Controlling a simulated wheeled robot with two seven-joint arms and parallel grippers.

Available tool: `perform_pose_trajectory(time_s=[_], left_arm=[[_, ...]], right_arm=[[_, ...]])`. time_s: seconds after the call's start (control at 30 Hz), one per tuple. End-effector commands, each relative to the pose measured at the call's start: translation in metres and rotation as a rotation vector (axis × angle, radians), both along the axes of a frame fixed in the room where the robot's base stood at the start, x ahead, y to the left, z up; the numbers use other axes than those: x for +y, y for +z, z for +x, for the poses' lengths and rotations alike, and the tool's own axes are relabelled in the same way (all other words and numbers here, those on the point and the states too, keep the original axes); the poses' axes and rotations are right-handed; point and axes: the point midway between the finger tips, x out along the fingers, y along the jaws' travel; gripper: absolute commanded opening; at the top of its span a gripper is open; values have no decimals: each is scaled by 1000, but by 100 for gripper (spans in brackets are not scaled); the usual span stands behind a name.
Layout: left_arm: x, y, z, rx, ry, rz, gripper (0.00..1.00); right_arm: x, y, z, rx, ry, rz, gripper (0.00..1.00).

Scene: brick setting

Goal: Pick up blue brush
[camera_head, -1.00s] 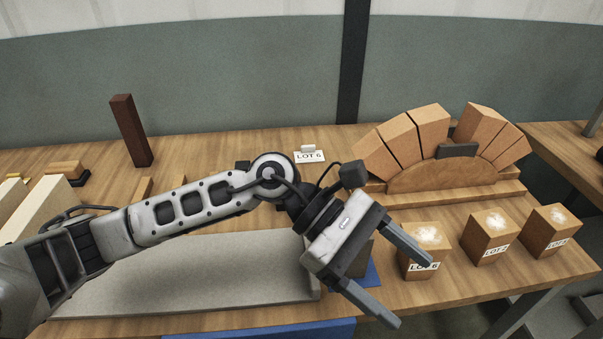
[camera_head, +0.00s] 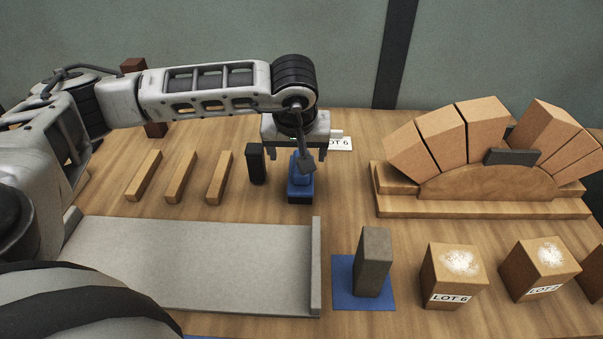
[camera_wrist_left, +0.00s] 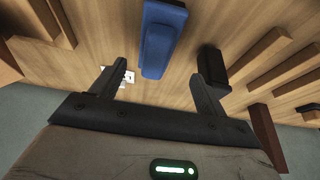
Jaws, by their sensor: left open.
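The blue brush (camera_head: 300,187) stands on the table in the head view, with a dark strip along its bottom. It also shows in the left wrist view (camera_wrist_left: 160,40), top centre. My left gripper (camera_head: 292,146) is open and empty, just above and behind the brush in the head view, partly covering its upper part. In the wrist view the open fingers (camera_wrist_left: 157,78) lie either side of the brush's line, with the brush beyond the tips. Whether a finger touches it, I cannot tell. My right gripper is not in view.
A small black block (camera_head: 256,164) stands close left of the brush. Several wooden sticks (camera_head: 180,177) lie further left. A grey tray (camera_head: 200,262) is in front; a grey block (camera_head: 372,262) stands on a blue mat (camera_head: 344,290). A brick arch (camera_head: 488,182) is at right.

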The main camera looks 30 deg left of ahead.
Motion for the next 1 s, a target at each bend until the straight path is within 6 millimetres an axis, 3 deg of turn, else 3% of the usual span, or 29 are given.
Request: perform_pose_trajectory(time_s=[0.27,0.6,0.87,1.0], left_arm=[[3,-21,7,1,0,-1,75],[6,-64,23,0,2,-1,75],[7,-67,24,-1,0,-2,75],[7,-66,24,-1,1,-2,41]], right_arm=[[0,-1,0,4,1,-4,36],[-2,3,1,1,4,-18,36],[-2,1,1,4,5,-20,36],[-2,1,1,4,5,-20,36]])
